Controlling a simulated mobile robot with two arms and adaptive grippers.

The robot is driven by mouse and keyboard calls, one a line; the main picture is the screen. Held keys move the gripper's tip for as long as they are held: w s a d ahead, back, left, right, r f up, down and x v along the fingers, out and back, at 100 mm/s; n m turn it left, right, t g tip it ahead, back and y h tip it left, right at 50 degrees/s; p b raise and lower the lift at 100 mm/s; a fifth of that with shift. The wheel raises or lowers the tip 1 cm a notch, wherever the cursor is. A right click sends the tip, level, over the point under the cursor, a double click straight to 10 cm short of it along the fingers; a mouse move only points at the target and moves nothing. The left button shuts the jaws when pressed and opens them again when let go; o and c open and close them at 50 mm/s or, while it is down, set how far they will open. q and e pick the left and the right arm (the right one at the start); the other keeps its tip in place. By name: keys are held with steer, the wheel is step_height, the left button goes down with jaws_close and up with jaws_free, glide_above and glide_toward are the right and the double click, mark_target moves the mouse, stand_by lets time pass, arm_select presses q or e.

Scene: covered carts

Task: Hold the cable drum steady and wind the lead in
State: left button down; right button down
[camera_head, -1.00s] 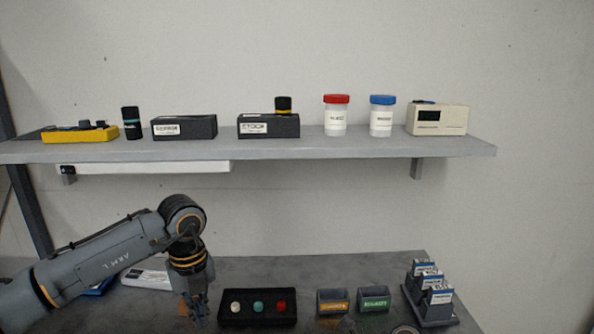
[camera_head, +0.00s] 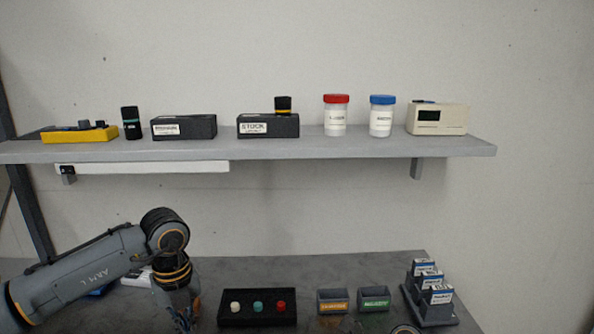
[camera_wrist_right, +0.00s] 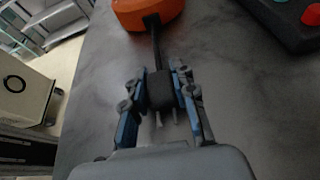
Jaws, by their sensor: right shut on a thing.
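In the right wrist view an orange body (camera_wrist_right: 146,10), apparently the cable drum, is cut off by the top edge. A straight black lead (camera_wrist_right: 156,45) runs from it to a black plug-like block (camera_wrist_right: 161,90) with thin pins at its near end. My right gripper (camera_wrist_right: 160,82) is shut on this block, its blue fingers on both sides. In the head view my left gripper (camera_head: 186,320) hangs at the bottom edge, left of the black tray. Its fingertips are too small and cut off to tell open from shut. The drum is not clearly visible there.
A black tray (camera_head: 258,318) with white, teal and red knobs sits on the grey bench. Two labelled bins (camera_head: 333,301) and a rack (camera_head: 430,312) of small boxes stand to its right. A loaded shelf (camera_head: 330,149) spans the wall above. Bench between bins and wall is clear.

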arm_select(q)
steer(key=shift+f, duration=1.95)
steer(key=shift+s+d, duration=0.15)
steer(key=shift+d, duration=0.1)
steer(key=shift+w+d, duration=0.4)
steer(key=shift+w, duration=0.1)
steer(key=shift+w+d, duration=0.25)
steer(key=shift+d, duration=0.3)
steer(key=shift+d, duration=0.1)
steer(key=shift+w, duration=0.15)
